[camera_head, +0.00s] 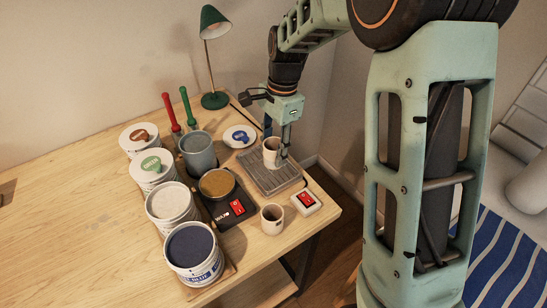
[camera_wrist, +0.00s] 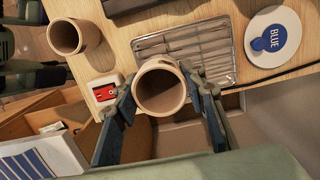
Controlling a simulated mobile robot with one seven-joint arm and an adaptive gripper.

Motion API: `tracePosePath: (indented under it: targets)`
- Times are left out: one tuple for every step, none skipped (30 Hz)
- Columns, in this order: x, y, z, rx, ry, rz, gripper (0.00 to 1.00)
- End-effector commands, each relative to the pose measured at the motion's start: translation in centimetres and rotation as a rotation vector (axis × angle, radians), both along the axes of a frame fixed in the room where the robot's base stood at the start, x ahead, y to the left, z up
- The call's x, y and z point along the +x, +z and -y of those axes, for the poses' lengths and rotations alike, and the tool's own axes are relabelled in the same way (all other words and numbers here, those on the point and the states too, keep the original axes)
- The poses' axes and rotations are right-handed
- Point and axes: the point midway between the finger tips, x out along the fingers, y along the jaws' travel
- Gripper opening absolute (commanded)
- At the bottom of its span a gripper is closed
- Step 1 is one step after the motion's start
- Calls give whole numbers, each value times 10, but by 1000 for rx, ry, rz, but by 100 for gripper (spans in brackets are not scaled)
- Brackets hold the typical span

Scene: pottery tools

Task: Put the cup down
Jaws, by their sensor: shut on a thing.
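A beige cup (camera_head: 271,155) is upright in my gripper (camera_head: 277,140), over the grey slatted rack (camera_head: 272,183) at the table's right side. In the wrist view the cup (camera_wrist: 159,92) sits between the two fingers (camera_wrist: 158,84), which press on its sides. It covers part of the rack's near edge (camera_wrist: 185,47). I cannot tell whether its base touches the rack. A second beige cup (camera_head: 271,219) stands apart near the table's front edge; it also shows in the wrist view (camera_wrist: 66,37).
A white box with a red switch (camera_head: 306,202) lies right of the second cup. A lid with a blue tag (camera_head: 239,136) is behind the rack. Several buckets (camera_head: 171,205), a grey pot (camera_head: 198,155) and a wax pan (camera_head: 217,184) crowd the left. The far left tabletop is clear.

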Motion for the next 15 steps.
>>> tracePosePath:
  targets:
    - [4, -7, 0, 1, 0, 1, 9]
    - [6, -8, 0, 0, 0, 0, 9]
    - [7, -9, 0, 0, 0, 0, 9]
    - [8, -10, 0, 1, 0, 1, 9]
    - [9, -11, 0, 0, 0, 1, 9]
    - [11, -13, 0, 0, 0, 1, 9]
    - [12, -15, 0, 0, 0, 1, 9]
    - [14, -18, 0, -1, 0, 1, 9]
    - [17, -24, 0, -1, 0, -1, 9]
    - [17, -28, 0, -1, 0, -1, 9]
    - [16, -32, 0, -1, 0, -1, 9]
    - [16, -38, 0, -1, 0, -1, 9]
    - [16, -42, 0, -1, 0, 0, 9]
    - [16, -45, 0, -1, 0, 0, 9]
    - [16, -49, 0, -1, 0, 1, 9]
